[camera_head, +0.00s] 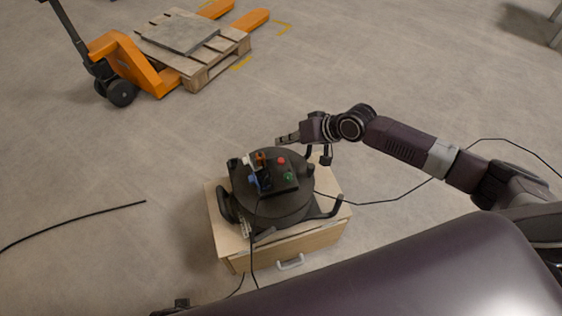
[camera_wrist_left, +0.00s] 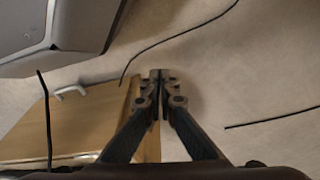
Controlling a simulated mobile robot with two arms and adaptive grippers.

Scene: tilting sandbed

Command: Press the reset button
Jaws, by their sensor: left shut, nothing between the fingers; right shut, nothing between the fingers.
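A black round device (camera_head: 300,205) sits on a small wooden cabinet. On top is a dark control box (camera_head: 284,188) with a red button (camera_head: 281,160), a green button (camera_head: 288,177), and blue and orange parts at its left. No label is readable, so I cannot tell which button is reset. My right gripper (camera_head: 279,140) is shut and empty, just beyond the device's far edge, pointing left and apart from the buttons. My left gripper (camera_wrist_left: 158,76) is shut and empty in the left wrist view, near the cabinet's edge.
The wooden cabinet (camera_head: 325,238) has a light drawer handle (camera_head: 290,262) at its front. Black cables (camera_head: 385,197) run from the device across the floor. An orange pallet jack (camera_head: 125,62) with a wooden pallet (camera_head: 215,62) stands at the back left. The floor around is mostly clear.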

